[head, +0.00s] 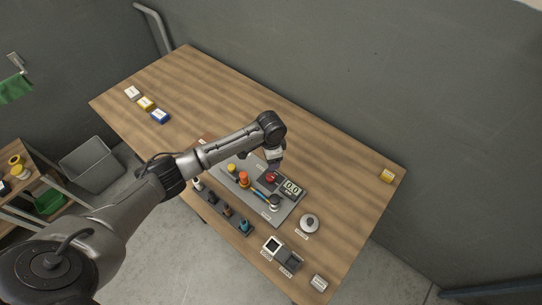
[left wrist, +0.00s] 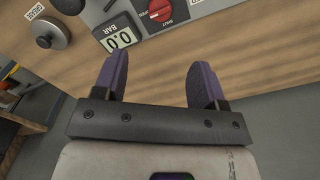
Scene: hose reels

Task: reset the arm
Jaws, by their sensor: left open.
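My left arm reaches in from the left over the wooden table (head: 335,165), and its gripper (head: 273,163) points down at the grey panel (head: 286,210). In the left wrist view the purple fingers of the gripper (left wrist: 160,82) are spread apart with nothing between them. A red knob (left wrist: 160,11) and a display reading 0.0 (left wrist: 118,39) lie beyond the fingertips, apart from them. In the head view the red knob (head: 270,178) is just below the gripper and the display (head: 292,188) is beside it. My right gripper is not in view.
The panel also carries a yellow knob (head: 232,168) and an orange knob (head: 243,177). A round grey piece (head: 309,223) and small boxes (head: 272,245) stand near the front edge. Several small blocks (head: 146,103) lie far left; a yellow block (head: 387,176) lies right. The table's back is clear.

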